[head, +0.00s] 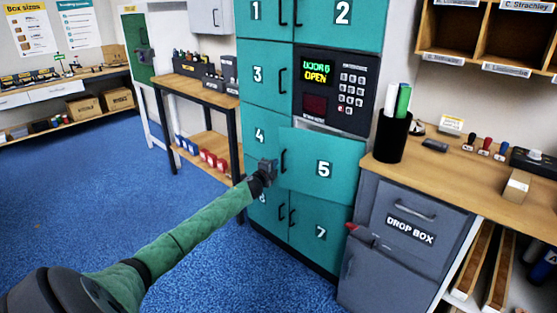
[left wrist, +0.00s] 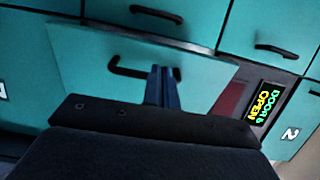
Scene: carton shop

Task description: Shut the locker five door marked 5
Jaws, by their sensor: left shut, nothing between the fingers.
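The locker five door (head: 323,168) is a teal panel marked with a white 5, below the keypad panel in the head view. It stands ajar, its left edge out from the locker front. Its dark handle (head: 283,161) is near that left edge. The door also shows in the left wrist view (left wrist: 85,50), tilted out from the teal front. My left gripper (head: 266,170) is shut and empty, by the door's handle edge. In the left wrist view its fingers (left wrist: 163,75) overlap the handle's end; I cannot tell whether they touch. My right gripper is out of view.
The locker display (head: 317,72) reads OPEN; its door number is hard to read. A grey drop box (head: 410,231) stands right of the locker, below a wooden counter (head: 452,163) with a black pen cup (head: 393,138). Blue floor is clear at the left.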

